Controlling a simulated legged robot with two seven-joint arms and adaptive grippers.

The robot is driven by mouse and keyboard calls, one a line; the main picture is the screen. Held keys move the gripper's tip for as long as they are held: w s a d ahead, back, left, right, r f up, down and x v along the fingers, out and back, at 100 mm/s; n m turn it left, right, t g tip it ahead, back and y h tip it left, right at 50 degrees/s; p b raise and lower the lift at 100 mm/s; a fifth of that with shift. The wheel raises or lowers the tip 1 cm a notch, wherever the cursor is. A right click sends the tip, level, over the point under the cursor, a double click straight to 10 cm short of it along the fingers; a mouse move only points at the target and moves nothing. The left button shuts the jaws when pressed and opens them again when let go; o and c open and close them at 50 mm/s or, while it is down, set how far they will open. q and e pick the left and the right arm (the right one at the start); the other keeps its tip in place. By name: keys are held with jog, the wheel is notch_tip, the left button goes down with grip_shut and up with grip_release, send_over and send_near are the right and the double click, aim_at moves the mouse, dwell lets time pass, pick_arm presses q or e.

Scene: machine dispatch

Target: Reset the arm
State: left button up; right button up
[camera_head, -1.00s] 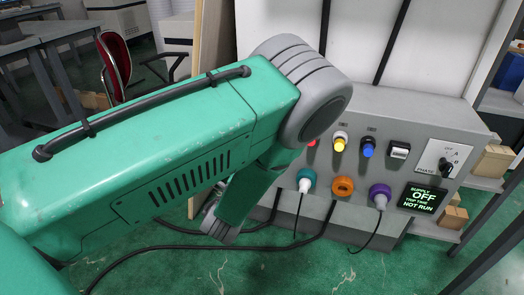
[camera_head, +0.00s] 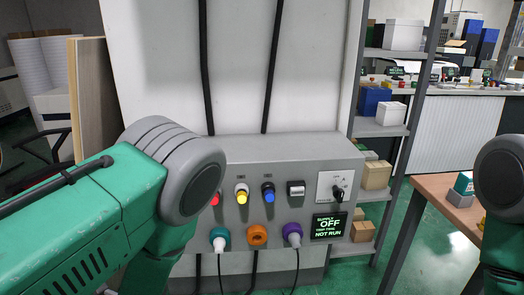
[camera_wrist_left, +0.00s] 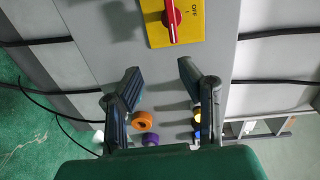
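My left arm (camera_head: 100,215) comes in from the left in the head view and ends in a grey rounded joint beside the grey control panel (camera_head: 290,160). The left gripper is hidden there. In the left wrist view the left gripper (camera_wrist_left: 160,78) has its two dark fingers apart with nothing between them. A red rotary switch (camera_wrist_left: 172,20) on a yellow plate marked OFF lies beyond the fingertips.
The panel has a red button (camera_head: 215,199), yellow button (camera_head: 241,196), blue button (camera_head: 268,193), several sockets and a display (camera_head: 329,226) reading SUPPLY OFF, NOT RUN. A shelf (camera_head: 385,130) and wooden table (camera_head: 440,195) stand to the right. Green floor lies between them.

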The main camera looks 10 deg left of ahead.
pick_arm(q)
jog(key=s+a+f+n+g+h+p, duration=0.1)
jog(key=s+f+n+g, duration=0.65)
jog(key=s+f, duration=0.25)
jog(key=s+d+f+n+g+h, duration=0.1)
jog(key=s+n+g, duration=0.1)
jog(key=s, duration=0.4)
jog(key=s+d+f+n+g+h+p, duration=0.1)
jog(key=s+d+n+g, duration=0.1)
jog(key=s, duration=0.3)
jog(key=s+d+f+n+g+h, duration=0.1)
jog(key=s+f+n+g, duration=0.1)
jog(key=s+g, duration=0.2)
jog(key=s, duration=0.2)
jog(key=shift+s+d+n+p, duration=0.3)
jog(key=shift+s+d+n, duration=0.05)
jog(key=shift+d, duration=0.05)
jog(key=shift+g, duration=0.25)
